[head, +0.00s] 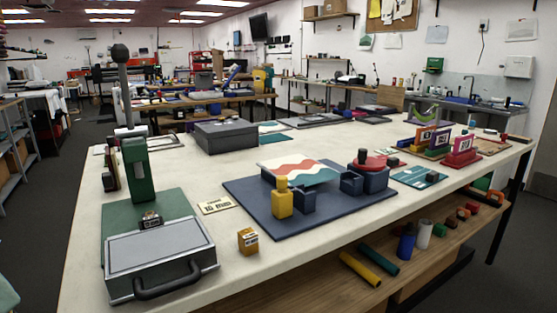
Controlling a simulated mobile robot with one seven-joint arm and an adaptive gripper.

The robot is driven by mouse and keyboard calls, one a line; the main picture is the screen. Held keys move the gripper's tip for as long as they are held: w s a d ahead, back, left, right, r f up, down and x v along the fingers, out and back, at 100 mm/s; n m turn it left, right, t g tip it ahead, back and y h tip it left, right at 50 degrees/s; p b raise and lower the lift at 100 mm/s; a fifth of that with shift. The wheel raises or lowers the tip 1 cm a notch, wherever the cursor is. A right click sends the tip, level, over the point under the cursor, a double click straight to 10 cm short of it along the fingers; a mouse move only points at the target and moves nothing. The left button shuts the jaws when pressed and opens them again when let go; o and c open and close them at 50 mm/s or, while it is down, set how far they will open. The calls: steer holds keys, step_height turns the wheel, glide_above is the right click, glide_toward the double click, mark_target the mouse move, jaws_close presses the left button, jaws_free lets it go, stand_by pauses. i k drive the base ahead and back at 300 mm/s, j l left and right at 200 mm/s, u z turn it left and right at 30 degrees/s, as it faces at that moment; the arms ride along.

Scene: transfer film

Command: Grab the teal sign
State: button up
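A flat teal card with white markings (408,176) lies near the right front edge of the table, with a small dark block (432,176) on it. A panel with white, red and teal wavy bands (300,171) rests at the middle of a dark blue board (262,204). Another teal sheet (272,127) lies farther back, beside a grey box. I cannot tell which of these is the teal sign. My gripper is not in view.
A white table (85,255) fills the foreground. A grey case (160,255) and green press (138,170) stand at left. A yellow bottle-shaped piece (282,200) and blue holders (364,178) stand on the blue board. Coloured upright stands (462,148) are at right.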

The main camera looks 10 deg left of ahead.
mark_target(419, 178)
steer(key=i+l+u, duration=0.15)
steer(key=l+u, duration=0.75)
steer(key=i+l+u, duration=0.2)
steer(key=l, duration=3.2)
steer(key=i, duration=0.4)
steer(key=j+u, duration=0.05)
